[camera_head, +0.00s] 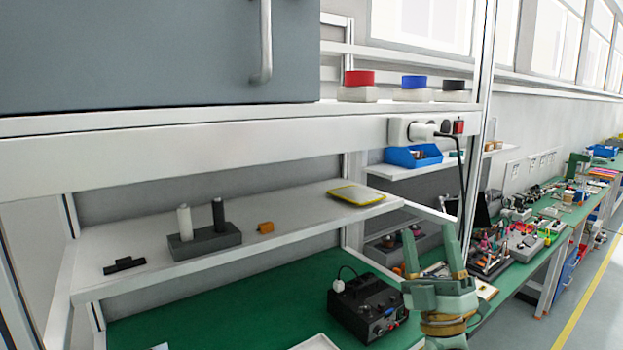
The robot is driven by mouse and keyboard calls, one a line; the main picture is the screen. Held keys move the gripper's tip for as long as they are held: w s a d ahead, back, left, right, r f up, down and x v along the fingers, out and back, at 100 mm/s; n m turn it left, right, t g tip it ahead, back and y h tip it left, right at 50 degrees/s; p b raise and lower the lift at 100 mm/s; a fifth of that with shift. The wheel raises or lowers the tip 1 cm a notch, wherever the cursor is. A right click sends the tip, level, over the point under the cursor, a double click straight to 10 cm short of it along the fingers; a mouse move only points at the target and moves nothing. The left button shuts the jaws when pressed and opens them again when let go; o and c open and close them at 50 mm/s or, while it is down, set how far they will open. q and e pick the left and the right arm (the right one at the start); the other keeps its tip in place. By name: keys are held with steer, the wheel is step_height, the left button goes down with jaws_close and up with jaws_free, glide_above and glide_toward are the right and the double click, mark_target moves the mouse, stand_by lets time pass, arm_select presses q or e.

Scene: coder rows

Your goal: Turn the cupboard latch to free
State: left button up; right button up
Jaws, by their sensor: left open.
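The grey cupboard (150,55) fills the upper left, its front shut as far as I see. A silver vertical bar handle (265,45) is near its right edge, cut off by the top of the picture. I cannot make out a separate latch; the cupboard's upper part is out of view. My left gripper (428,232) is at the lower right of centre, pointing up, with its pale green fingers apart and nothing between them. It appears well below and to the right of the handle. My right gripper is not in view.
A white shelf beam (200,160) with a socket strip (408,130) and hanging cable runs below the cupboard. Red, blue and black rolls stand right of it. A lower shelf holds a grey block (205,242) with two cylinders. A black device (365,308) sits on the green bench.

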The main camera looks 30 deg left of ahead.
arm_select(q)
steer(key=s+r+n+g+h+p, duration=0.2)
steer(key=s+r+n+g+p, duration=0.25)
steer(key=r+n, duration=0.65)
steer(key=s+a+r+n+g+h+p, duration=0.1)
steer(key=s+r+n+g+p, duration=0.4)
steer(key=r, duration=1.1)
steer(key=s+r+n+g+h+p, duration=0.25)
steer(key=s+r+n+g, duration=0.35)
steer(key=r+n, duration=0.55)
steer(key=w+a+m+t+p, duration=0.1)
steer(key=w+a+p, duration=0.1)
steer(key=a, duration=0.5)
steer(key=w+a+r+p, duration=0.1)
steer(key=w+a+p, duration=0.1)
steer(key=a, duration=0.6)
steer(key=shift+w+m+t, duration=0.35)
steer(key=shift+w, duration=0.5)
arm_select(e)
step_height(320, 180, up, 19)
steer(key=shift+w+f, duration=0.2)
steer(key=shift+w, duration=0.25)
arm_select(q)
steer(key=shift+y, duration=0.25)
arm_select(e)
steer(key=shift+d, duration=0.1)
arm_select(q)
steer(key=c, duration=1)
